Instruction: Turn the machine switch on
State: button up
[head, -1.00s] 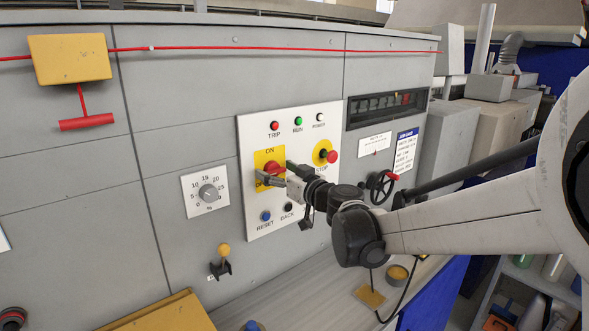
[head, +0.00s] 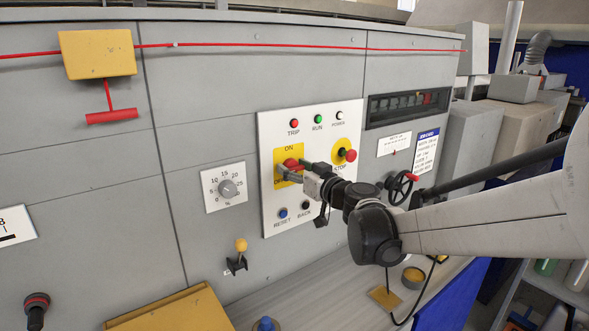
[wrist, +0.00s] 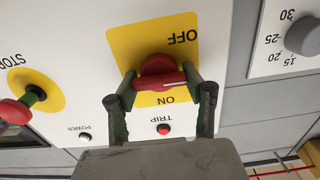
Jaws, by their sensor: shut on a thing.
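The machine switch is a red rotary handle (head: 291,163) on a yellow plate marked ON at the top and OFF at the bottom, on the white control panel. In the wrist view, where the lettering is upside down, the red handle (wrist: 160,82) lies nearly crosswise, slightly tilted, between the ON and OFF words. My gripper (wrist: 162,88) is shut on the handle, one finger at each end. In the head view my gripper (head: 288,173) covers the lower part of the switch and most of the OFF label.
The red STOP button (head: 350,155) is close right of my gripper. RESET (head: 283,213) and BACK (head: 305,207) buttons sit below. A red pull cord (head: 300,45) runs above.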

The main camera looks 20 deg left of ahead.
jog(key=m+b, duration=0.2)
jog(key=m, duration=0.2)
jog(key=shift+f, duration=0.15)
jog(key=m+b, duration=0.2)
jog(key=m, duration=0.2)
jog(key=shift+w+d+m, duration=0.1)
jog(key=shift+m, duration=0.2)
jog(key=m+b, duration=0.2)
jog(key=m, duration=0.2)
jog(key=shift+f+m, duration=0.1)
jog(key=shift+m, duration=0.2)
jog(key=shift+m+b, duration=0.6)
jog(key=shift+m, duration=1.6)
jog(key=o, duration=1.2)
jog(key=shift+w, duration=0.1)
jog(key=shift+d, duration=0.1)
